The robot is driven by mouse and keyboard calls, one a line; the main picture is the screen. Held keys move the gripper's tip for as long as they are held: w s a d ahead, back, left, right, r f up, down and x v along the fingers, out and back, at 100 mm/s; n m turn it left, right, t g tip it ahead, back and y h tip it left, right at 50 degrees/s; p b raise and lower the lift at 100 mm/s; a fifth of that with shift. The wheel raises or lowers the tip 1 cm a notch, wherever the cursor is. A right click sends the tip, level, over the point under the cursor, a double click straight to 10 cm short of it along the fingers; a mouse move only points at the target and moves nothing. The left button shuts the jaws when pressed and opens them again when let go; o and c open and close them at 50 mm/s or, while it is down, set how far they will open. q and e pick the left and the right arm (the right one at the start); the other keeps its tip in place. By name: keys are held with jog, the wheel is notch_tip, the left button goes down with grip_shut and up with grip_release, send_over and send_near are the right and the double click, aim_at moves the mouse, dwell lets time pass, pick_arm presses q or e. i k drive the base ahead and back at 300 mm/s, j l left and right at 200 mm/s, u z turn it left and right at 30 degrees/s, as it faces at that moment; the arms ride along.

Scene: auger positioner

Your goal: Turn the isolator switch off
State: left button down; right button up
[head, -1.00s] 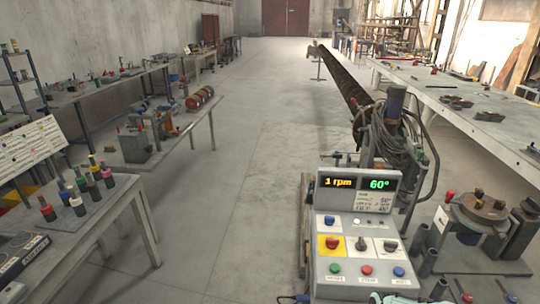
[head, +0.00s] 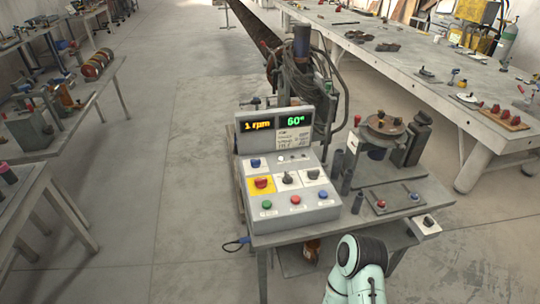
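The grey control box (head: 290,215) stands on a metal table in the middle of the head view. A red knob on a yellow plate (head: 261,183) is at the left of its sloped face; it looks like an isolator switch, but no label is legible. Two black knobs on white plates, the nearer one (head: 288,178), sit to its right. The upright display (head: 275,128) reads 1 rpm and 60°. A pale teal and dark part of my arm shows at the bottom, right of the box and apart from it. Neither gripper is in view.
A small white box with a black knob (head: 428,221) is at the table's right corner. A round clamp fixture (head: 385,125) stands behind. Floor (head: 180,230) left of the table is clear.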

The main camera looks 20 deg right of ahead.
aim_at(260, 183)
jog(key=i+j+z, duration=0.5)
jog(key=j, duration=0.4)
jog(key=i, duration=0.1)
